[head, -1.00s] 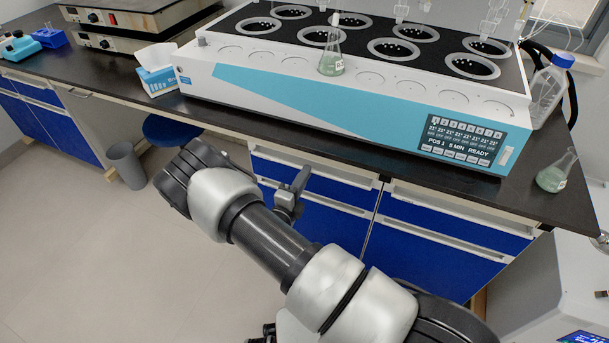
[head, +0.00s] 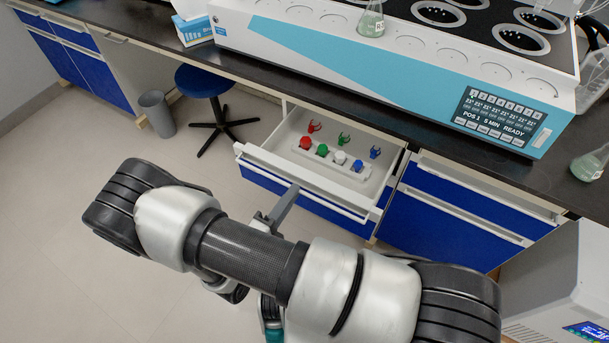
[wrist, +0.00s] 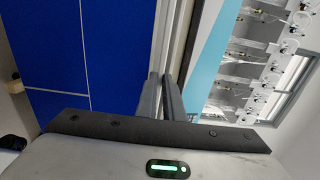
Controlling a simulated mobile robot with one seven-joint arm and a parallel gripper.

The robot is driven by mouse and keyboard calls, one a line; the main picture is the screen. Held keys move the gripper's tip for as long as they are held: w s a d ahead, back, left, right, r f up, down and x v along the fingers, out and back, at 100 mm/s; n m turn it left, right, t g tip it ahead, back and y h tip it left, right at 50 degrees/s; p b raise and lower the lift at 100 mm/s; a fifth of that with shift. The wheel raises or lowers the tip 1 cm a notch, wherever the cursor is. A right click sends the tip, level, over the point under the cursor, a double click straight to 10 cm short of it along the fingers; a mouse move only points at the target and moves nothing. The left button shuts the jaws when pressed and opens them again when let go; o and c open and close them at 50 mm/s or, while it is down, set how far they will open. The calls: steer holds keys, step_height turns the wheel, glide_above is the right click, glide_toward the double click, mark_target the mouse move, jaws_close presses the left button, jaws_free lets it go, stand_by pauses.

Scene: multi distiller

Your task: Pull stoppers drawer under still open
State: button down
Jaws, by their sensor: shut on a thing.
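The stoppers drawer (head: 270,158) is pulled out from under the still (head: 400,70), on the left of the blue cabinet. Inside it a white rack holds a red, a green, a white and a blue stopper (head: 323,150), with coloured clips behind. My gripper (head: 283,208) is at the drawer's front edge, shut on the drawer handle. In the wrist view the two fingers (wrist: 163,95) lie close together along the pale handle strip, beside the blue front. The exact finger contact is hidden in the head view.
A closed blue drawer (head: 470,200) is to the right. A stool (head: 203,82) and a grey bin (head: 157,113) stand on the floor at left. Flasks stand on the still (head: 371,20) and at the bench's right end (head: 589,164).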

steer(key=v, duration=0.7)
steer(key=c, duration=1.9)
jaws_free()
steer(key=shift+o, duration=0.2)
steer(key=v, duration=1.7)
steer(key=shift+s, duration=0.15)
steer(key=shift+a, duration=0.15)
